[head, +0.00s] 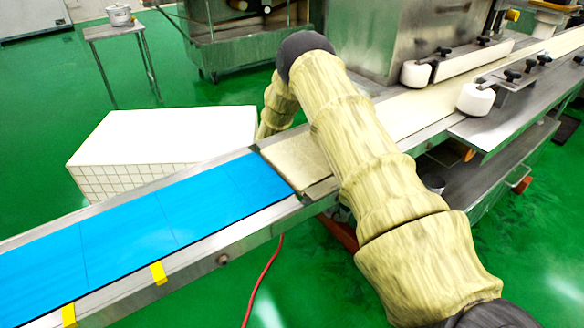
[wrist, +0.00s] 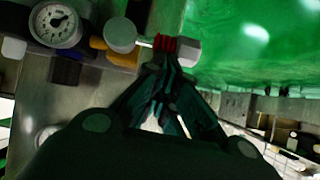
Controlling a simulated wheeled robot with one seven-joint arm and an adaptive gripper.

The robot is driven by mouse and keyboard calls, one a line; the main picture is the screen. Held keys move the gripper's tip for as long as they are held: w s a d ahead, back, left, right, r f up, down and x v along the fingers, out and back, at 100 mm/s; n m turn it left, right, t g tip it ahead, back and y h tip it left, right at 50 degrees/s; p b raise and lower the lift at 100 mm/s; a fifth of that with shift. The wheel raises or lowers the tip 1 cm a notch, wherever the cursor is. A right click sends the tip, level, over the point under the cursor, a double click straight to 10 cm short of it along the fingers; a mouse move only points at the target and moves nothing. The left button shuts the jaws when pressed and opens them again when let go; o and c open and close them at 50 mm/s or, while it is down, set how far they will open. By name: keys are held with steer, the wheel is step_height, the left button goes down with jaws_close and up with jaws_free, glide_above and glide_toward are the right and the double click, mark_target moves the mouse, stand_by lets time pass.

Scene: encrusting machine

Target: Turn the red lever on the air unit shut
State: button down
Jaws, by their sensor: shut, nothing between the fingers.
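In the wrist view, the air unit (wrist: 122,36) is at the top, with a round pressure gauge (wrist: 56,24) at its left end. The red lever (wrist: 165,43) is a small red piece at the unit's right end, beside a white block-like part (wrist: 187,52). My gripper (wrist: 168,62) is shut and empty. Its fingertips are right below the red lever, and I cannot tell whether they touch it. In the head view my arm reaches over the conveyor and my gripper is hidden behind it. The air unit is not visible there.
A conveyor with a blue belt (head: 130,235) crosses the head view under my arm. A white tiled block (head: 165,135) stands beyond it. A small table (head: 115,33) holds a pot (head: 119,14). Green floor is open at the left. Metal machinery (head: 415,40) stands behind my arm.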

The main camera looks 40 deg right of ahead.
steer(key=shift+f, duration=0.2)
stand_by(0.3)
steer(key=d+r+p+v, duration=0.1)
steer(key=p+v, duration=0.5)
steer(key=v, duration=0.7)
steer(key=shift+w+d+r, duration=0.2)
steer(key=shift+d+r, duration=0.2)
steer(key=shift+r, duration=0.35)
